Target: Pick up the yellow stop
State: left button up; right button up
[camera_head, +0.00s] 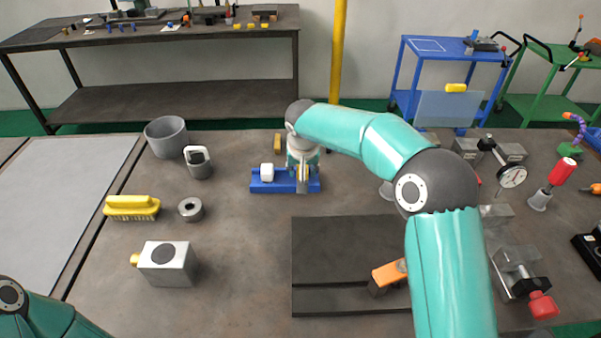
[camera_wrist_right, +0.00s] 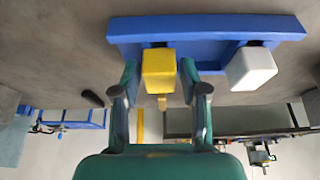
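The yellow stop (camera_wrist_right: 158,70) is a small yellow block on a blue base, next to a white block (camera_wrist_right: 251,69). In the right wrist view my right gripper (camera_wrist_right: 159,75) is open, with one finger on each side of the yellow stop and a visible gap at each side. In the head view the blue base (camera_head: 257,186) and the white block (camera_head: 267,172) show, while my right gripper (camera_head: 303,185) comes down over the base's right part and mostly hides the yellow stop. Only a link of my left arm shows at the bottom left; its gripper is out of view.
A grey cup (camera_head: 166,137), a handled grey part (camera_head: 198,162), a yellow brush (camera_head: 132,206), a grey ring (camera_head: 190,209) and a metal block (camera_head: 167,264) stand to the left. A dark plate (camera_head: 335,245) lies in front. A small ochre piece (camera_head: 277,141) stands behind the base.

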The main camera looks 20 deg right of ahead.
grip_shut()
jog(key=shift+r, duration=0.15)
